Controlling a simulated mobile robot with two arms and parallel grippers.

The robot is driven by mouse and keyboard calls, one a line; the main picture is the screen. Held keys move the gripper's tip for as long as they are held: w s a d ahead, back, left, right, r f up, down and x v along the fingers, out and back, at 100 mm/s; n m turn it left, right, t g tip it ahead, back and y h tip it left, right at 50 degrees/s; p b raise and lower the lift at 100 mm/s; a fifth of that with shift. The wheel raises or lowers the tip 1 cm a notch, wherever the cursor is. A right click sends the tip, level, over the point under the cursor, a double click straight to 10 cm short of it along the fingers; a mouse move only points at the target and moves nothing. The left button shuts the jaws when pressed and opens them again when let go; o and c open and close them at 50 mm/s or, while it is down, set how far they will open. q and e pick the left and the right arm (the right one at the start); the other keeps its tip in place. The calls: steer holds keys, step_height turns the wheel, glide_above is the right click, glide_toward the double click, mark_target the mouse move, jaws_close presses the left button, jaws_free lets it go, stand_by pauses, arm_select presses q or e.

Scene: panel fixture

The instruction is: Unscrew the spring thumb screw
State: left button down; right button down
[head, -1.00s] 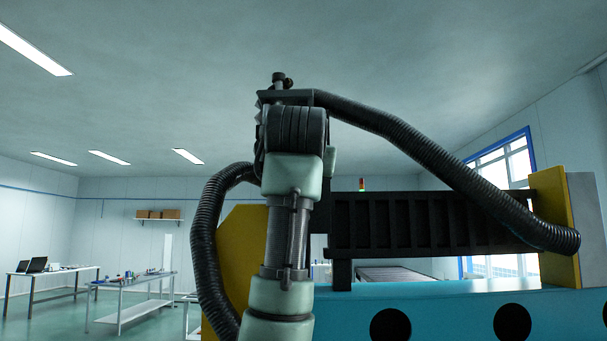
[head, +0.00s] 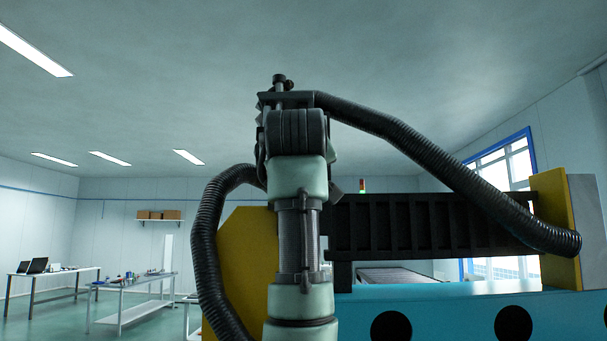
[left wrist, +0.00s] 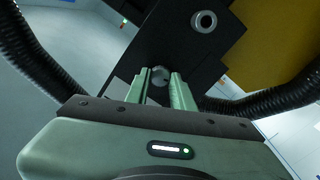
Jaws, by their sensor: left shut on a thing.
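The spring thumb screw (left wrist: 159,74) appears as a small grey round head in the left wrist view, in front of a black plate (left wrist: 183,50). My left gripper (left wrist: 159,80) has its two pale green fingers on either side of this head and is shut on it. The screw's shaft and spring are hidden. In the head view my left arm (head: 299,240) rises through the middle and hides the fingers and the screw. My right gripper is in neither view.
A round grey ring-shaped fitting (left wrist: 204,21) sits on the black plate above the fingers. Black corrugated hoses (head: 430,155) loop on both sides of my arm. A blue machine beam (head: 450,305), a black ribbed panel (head: 430,222) and yellow plates (head: 249,262) stand behind.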

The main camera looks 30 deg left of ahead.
arm_select(q)
steer(key=shift+r, duration=0.15)
steer(key=c, duration=1.4)
jaws_free()
steer(key=shift+o, duration=1)
steer(key=b+v, duration=0.3)
steer(key=v, duration=0.4)
steer(key=shift+s+b, duration=0.3)
steer(key=shift+b, duration=0.05)
steer(key=shift+d, duration=0.1)
